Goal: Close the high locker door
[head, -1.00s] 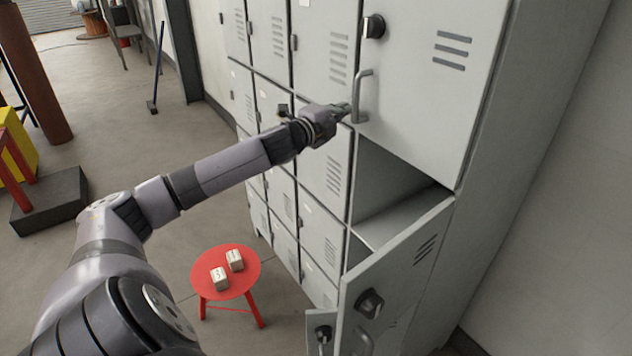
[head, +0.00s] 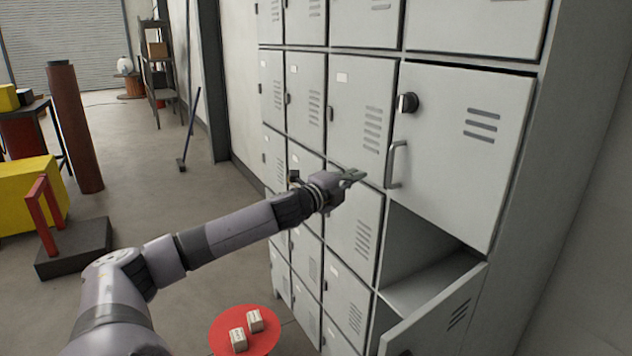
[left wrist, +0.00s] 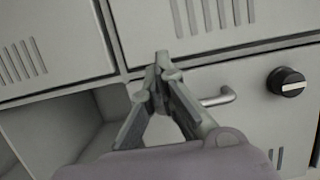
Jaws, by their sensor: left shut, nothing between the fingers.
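The high locker door (head: 460,150) is grey, with a round black knob (head: 408,102) and a bar handle (head: 396,165) on its left side. In the left wrist view the fingertips (left wrist: 162,62) meet beside the door edge, with the handle (left wrist: 218,98) and knob (left wrist: 287,82) to the right. My right gripper is not in view.
Below, another locker door (head: 435,315) stands open, jutting out before an empty compartment (head: 425,275). A red stool (head: 228,325) with two small pale blocks stands on the floor below my left arm. A yellow block (head: 28,195) and a brown post (head: 75,130) are at the left.

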